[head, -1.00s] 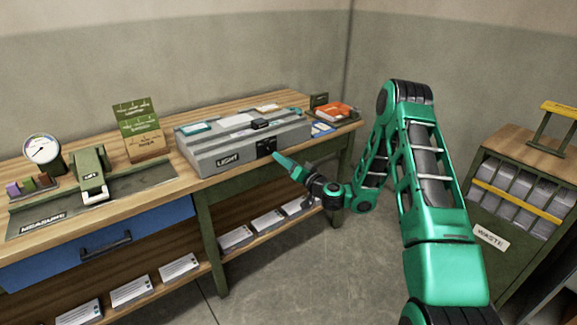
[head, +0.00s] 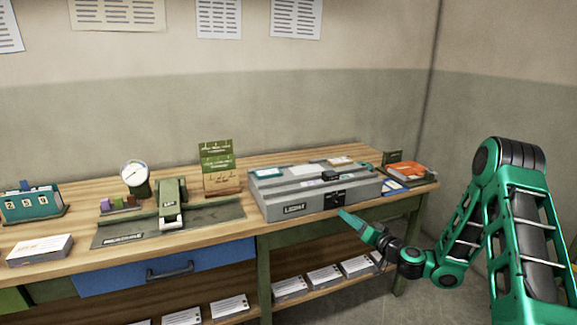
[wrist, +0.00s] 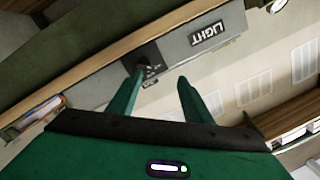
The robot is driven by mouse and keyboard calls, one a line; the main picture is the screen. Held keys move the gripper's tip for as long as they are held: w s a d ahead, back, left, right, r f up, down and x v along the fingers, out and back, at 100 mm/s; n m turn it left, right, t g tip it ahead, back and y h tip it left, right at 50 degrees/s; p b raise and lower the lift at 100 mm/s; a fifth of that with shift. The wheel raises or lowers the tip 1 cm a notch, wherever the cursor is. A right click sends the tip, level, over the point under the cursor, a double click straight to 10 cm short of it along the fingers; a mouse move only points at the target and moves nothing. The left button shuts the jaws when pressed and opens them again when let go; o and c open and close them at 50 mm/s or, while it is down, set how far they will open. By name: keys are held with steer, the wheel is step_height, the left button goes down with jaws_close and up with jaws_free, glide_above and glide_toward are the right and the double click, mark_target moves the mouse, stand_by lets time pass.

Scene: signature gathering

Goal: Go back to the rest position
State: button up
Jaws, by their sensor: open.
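My gripper (head: 345,217) is green, at the front of the grey box labelled LIGHT (head: 283,209) on the wooden bench. In the wrist view my gripper (wrist: 157,88) shows two green fingers spread apart with nothing between them. The box front with its LIGHT label (wrist: 180,48) lies beyond the fingers, and a black switch panel (wrist: 143,67) is close to the left fingertip. Whether that finger touches the panel I cannot tell. My arm reaches in from the right of the head view.
The wooden bench (head: 85,267) carries a dial gauge (head: 135,175), a green stamping device (head: 172,200), a card stand (head: 218,168) and a paper stack (head: 40,249). An orange book (head: 407,170) lies right of the box. A lower shelf (head: 330,293) holds cards. Floor is clear below the arm.

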steer(key=s+a+r+n+g, duration=0.3)
steer(key=s+n+g, duration=0.35)
steer(key=s, duration=0.35)
steer(key=s+d+r+m+g+h, duration=0.2)
steer(key=s+d, duration=0.3)
steer(key=s, duration=0.9)
steer(key=s+d+r+m+g+h, duration=0.2)
steer(key=s+d+r+m+g, duration=0.1)
steer(key=s, duration=1.1)
steer(key=s+d+r+m+g+h, duration=0.3)
steer(key=s+d, duration=0.6)
steer(key=s, duration=0.5)
steer(key=m+g, duration=0.1)
steer(key=m, duration=0.1)
steer(key=shift+d+r+m, duration=0.15)
steer(key=shift+r+m, duration=0.15)
steer(key=shift+m, duration=0.05)
steer(key=shift+g, duration=0.25)
steer(key=shift+w+f, duration=0.25)
steer(key=shift+w, duration=0.3)
